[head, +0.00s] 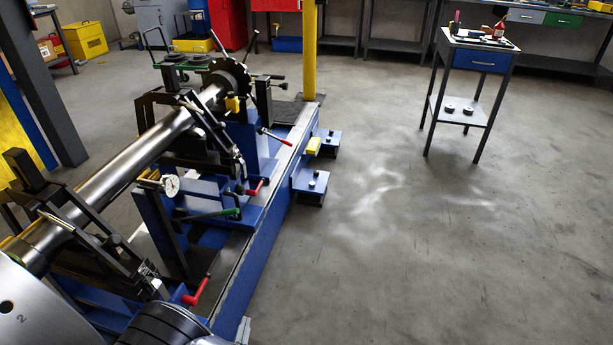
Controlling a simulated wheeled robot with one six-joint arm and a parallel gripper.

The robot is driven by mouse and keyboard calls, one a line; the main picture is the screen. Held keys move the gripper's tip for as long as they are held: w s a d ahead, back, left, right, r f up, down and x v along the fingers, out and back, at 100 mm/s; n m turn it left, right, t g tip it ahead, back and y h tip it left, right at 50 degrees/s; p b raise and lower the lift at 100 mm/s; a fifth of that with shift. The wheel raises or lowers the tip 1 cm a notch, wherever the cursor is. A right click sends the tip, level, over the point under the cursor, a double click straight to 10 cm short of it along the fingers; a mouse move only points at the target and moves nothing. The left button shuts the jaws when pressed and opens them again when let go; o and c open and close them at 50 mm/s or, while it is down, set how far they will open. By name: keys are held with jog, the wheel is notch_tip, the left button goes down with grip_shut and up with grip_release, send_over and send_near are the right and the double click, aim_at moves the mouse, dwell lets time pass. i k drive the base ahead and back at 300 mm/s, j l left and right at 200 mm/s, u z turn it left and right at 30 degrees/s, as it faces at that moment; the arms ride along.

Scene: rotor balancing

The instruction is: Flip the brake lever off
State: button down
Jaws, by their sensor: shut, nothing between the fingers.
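A blue balancing machine (262,232) carries a long steel rotor shaft (120,165) with a dark toothed disc (232,75) at its far end. Several levers show along its right side. A long lever with a red grip (277,139) sticks out to the right near the disc. A red handle (256,187) and a green handle (226,213) sit lower and nearer, and another red handle (197,291) is at the near end. I cannot tell for sure which is the brake lever. My gripper is not in view; a dark rounded part at the bottom edge looks like my arm.
The concrete floor (380,260) right of the machine is clear. Blue feet with bolts (312,182) jut from the machine's right side. A yellow post (310,50) stands behind it. A small table (483,38) with items stands at upper right.

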aim_at(262, 132)
jog(key=i+l+z, duration=0.2)
jog(key=i, duration=1.4)
jog(key=i+j, duration=0.25)
jog(key=j, duration=0.15)
jog(key=i+j, duration=0.25)
jog(key=j, duration=0.15)
jog(key=i+l+z, duration=0.05)
